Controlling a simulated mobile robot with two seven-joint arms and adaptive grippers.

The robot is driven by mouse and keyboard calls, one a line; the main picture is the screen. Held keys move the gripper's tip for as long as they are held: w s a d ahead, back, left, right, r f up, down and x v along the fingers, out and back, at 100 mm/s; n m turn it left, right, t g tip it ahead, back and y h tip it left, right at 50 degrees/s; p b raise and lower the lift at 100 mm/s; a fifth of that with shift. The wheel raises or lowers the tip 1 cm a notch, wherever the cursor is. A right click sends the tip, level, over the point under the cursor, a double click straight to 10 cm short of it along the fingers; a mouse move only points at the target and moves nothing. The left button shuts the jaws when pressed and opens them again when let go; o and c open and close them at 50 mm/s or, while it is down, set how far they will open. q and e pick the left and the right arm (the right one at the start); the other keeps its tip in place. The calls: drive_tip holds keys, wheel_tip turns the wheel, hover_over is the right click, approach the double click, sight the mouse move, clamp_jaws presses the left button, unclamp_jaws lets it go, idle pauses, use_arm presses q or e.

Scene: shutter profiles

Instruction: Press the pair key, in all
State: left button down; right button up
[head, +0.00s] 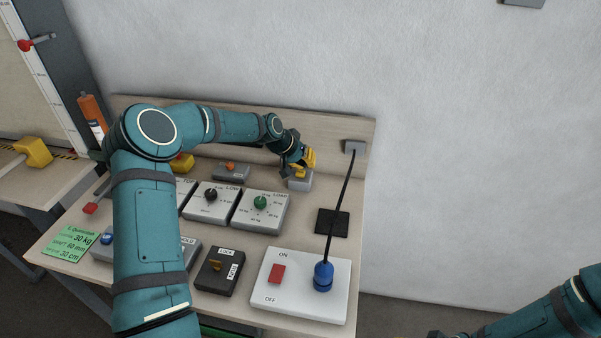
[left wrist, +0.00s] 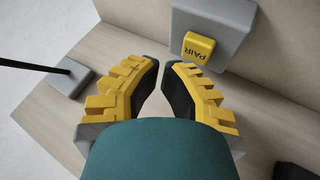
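The pair key is a yellow block marked PAIR (left wrist: 199,48) on a grey box (left wrist: 218,22), near the top of the left wrist view. In the head view the grey box (head: 299,184) stands near the back of the bench, its key (head: 299,172) partly covered by my gripper. My left gripper (head: 308,160) is right over or beside the key; contact cannot be told. In the left wrist view its yellow-and-black fingers (left wrist: 161,68) come together at the tips, with nothing held. My right gripper (head: 437,334) barely shows at the bottom edge; its fingers are not clear.
A black cable runs from a wall-side socket (head: 355,147) to a blue plug (head: 323,277) on a white panel with a red switch (head: 277,273). Dial boxes (head: 261,211), a dark lock box (head: 219,271) and a black pad (head: 332,222) stand around. A backboard closes the rear.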

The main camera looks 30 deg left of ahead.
sight(305, 175)
use_arm(q)
drive_tip(key=shift+f, duration=0.1)
drive_tip(key=shift+f+b, duration=0.4)
drive_tip(key=shift+f+b, duration=0.35)
drive_tip(key=shift+f, duration=0.1)
idle(0.7)
drive_tip(key=shift+r, duration=0.15)
drive_tip(key=shift+r+p, duration=0.4)
drive_tip(key=shift+r, duration=0.35)
drive_tip(key=shift+r+p, duration=1.25)
drive_tip(key=shift+r, duration=1.3)
